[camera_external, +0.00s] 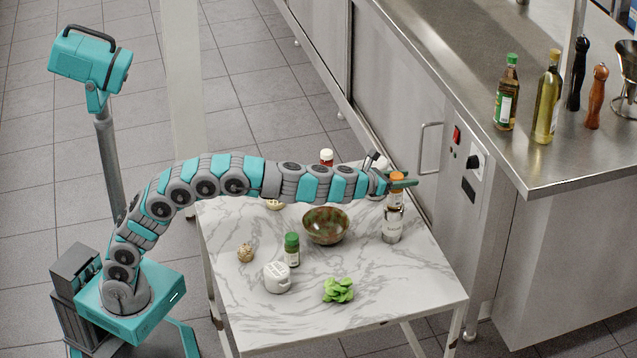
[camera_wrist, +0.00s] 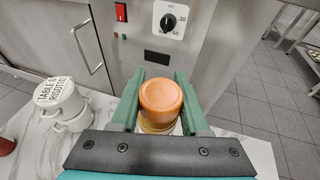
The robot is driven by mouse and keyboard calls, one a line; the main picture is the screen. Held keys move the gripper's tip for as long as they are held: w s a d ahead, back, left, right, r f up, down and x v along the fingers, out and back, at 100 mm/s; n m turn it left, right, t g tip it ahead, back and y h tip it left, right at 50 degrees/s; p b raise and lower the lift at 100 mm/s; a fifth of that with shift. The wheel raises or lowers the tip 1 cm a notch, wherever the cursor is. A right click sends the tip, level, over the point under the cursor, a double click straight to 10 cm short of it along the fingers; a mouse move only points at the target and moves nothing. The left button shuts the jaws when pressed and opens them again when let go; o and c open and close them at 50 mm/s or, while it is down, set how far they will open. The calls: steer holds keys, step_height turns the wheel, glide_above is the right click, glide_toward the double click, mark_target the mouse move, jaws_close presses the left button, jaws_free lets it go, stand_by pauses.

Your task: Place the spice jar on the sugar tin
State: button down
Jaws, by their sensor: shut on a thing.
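The spice jar has an orange lid (camera_external: 397,178) and is held upright between the fingers of my gripper (camera_external: 402,185), near the table's right side. In the wrist view the orange lid of the spice jar (camera_wrist: 161,92) sits between the two green fingers (camera_wrist: 158,100), which are shut on it. A pale cylindrical tin with a dark label band (camera_external: 392,228), likely the sugar tin, stands upright on the table directly below the jar. A tan rim (camera_wrist: 157,128) shows just under the lid. I cannot tell whether jar and tin touch.
Stacked white cups (camera_wrist: 62,100) are left of my gripper in the wrist view. A steel cabinet (camera_external: 445,150) rises behind the table.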

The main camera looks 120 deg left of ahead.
steer(key=shift+f, duration=0.15)
steer(key=shift+c, duration=1.9)
jaws_free()
steer(key=shift+s+d+r, duration=0.2)
steer(key=shift+d+r, duration=0.2)
steer(key=v, duration=1.1)
steer(key=shift+b, duration=0.4)
steer(key=shift+s+d, duration=0.1)
